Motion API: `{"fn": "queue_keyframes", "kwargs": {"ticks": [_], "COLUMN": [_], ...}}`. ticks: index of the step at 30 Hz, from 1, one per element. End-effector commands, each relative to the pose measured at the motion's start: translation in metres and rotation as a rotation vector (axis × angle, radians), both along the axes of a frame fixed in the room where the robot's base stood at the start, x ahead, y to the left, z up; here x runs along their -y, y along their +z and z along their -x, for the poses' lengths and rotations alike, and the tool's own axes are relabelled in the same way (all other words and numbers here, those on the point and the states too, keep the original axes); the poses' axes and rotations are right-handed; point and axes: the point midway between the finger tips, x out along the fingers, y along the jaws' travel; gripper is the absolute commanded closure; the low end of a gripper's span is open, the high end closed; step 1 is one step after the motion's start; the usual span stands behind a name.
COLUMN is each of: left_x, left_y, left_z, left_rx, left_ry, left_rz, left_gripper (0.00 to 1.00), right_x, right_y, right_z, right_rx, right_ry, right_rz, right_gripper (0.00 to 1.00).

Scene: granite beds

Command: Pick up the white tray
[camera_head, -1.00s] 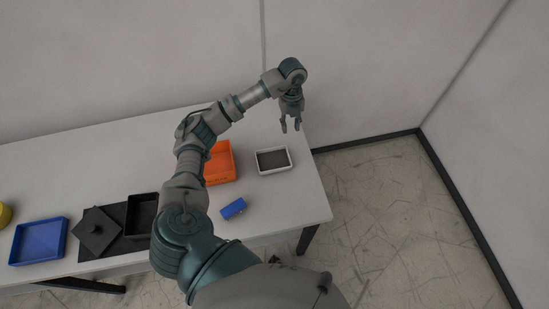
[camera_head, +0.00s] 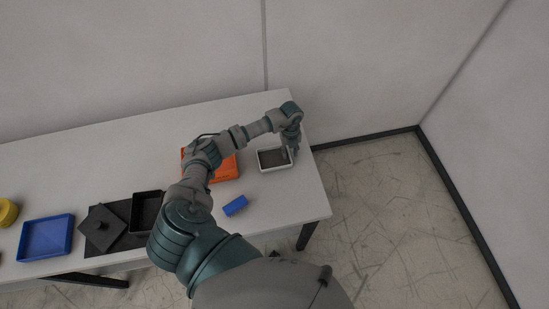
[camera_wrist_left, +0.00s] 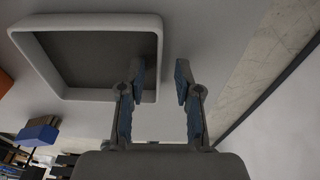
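The white tray (camera_head: 261,168) with a dark inside lies near the right end of the table. My left gripper (camera_head: 289,154) is at its right edge in the head view, pointing down. In the wrist view the tray (camera_wrist_left: 92,19) is at the upper left, and my left gripper (camera_wrist_left: 161,72) is open and empty. Its left finger overlaps the tray's dark inside and its right finger is outside the rim, with the side wall between them. I cannot tell whether a finger touches the wall. My right gripper is not in view.
An orange tray (camera_head: 229,170) is left of the white tray, partly behind my left arm. A blue block (camera_head: 235,205) lies nearer the front. A black box (camera_head: 146,213), black lid (camera_head: 101,229) and blue tray (camera_head: 46,238) are further left. The table (camera_head: 297,200) has free space at front right.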

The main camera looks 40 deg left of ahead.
Motion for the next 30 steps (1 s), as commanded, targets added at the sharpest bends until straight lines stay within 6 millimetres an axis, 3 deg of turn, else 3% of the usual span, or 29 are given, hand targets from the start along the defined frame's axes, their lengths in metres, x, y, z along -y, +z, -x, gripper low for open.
{"fn": "queue_keyframes", "kwargs": {"ticks": [8,12,24,30], "left_x": [0.0,0.0,0.0,0.0], "left_y": [-0.004,-0.003,-0.001,0.028], "left_z": [0.001,0.0,0.0,-0.001], "left_rx": [0.0,0.0,0.001,0.004], "left_ry": [-0.001,-0.001,-0.001,-0.002], "left_rz": [0.0,0.0,0.0,0.0], "left_gripper": [0.69,1.0,1.0,1.0], "right_x": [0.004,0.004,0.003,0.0], "right_y": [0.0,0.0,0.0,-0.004], "right_z": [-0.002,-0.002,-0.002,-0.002], "right_rx": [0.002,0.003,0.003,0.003], "right_ry": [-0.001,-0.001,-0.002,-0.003], "right_rz": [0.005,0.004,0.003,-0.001], "right_gripper": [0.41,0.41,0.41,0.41]}}
